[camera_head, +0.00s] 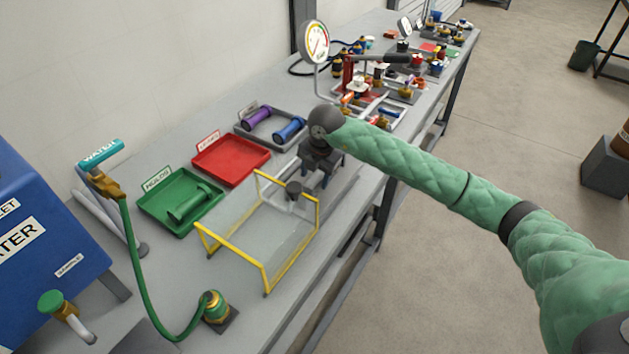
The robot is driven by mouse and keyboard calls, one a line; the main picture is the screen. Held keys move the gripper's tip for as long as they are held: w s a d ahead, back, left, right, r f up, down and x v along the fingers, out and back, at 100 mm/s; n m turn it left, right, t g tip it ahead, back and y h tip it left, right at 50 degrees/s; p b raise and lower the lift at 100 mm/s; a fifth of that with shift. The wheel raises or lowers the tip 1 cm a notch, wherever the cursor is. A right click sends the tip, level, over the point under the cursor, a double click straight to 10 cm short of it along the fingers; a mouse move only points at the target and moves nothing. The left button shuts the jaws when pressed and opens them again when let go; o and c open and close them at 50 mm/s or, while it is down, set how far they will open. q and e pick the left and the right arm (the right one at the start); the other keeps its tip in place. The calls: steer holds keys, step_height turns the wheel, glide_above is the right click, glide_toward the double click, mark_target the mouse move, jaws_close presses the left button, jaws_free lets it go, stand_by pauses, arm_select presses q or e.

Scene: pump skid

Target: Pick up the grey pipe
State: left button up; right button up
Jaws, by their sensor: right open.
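My right gripper (319,178) is at the end of the green-sleeved arm, pointing down over the bench just behind the yellow-framed clear guard (264,232). Its jaws are open; the wrist and fingers hide part of what is below. I cannot pick out a grey pipe for certain. A short dark grey cylinder (293,190) shows beside the gripper, to its left, at the guard's back edge. My left gripper is not in view.
A red tray (231,160) looks empty. A grey tray (268,146) holds purple and blue pipes. A gauge (314,42) and crowded fittings stand farther back. A green hose (136,260) crosses the near bench.

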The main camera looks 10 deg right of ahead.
steer(key=shift+f, duration=0.15)
steer(key=shift+c, duration=0.2)
steer(key=c, duration=1.1)
jaws_close()
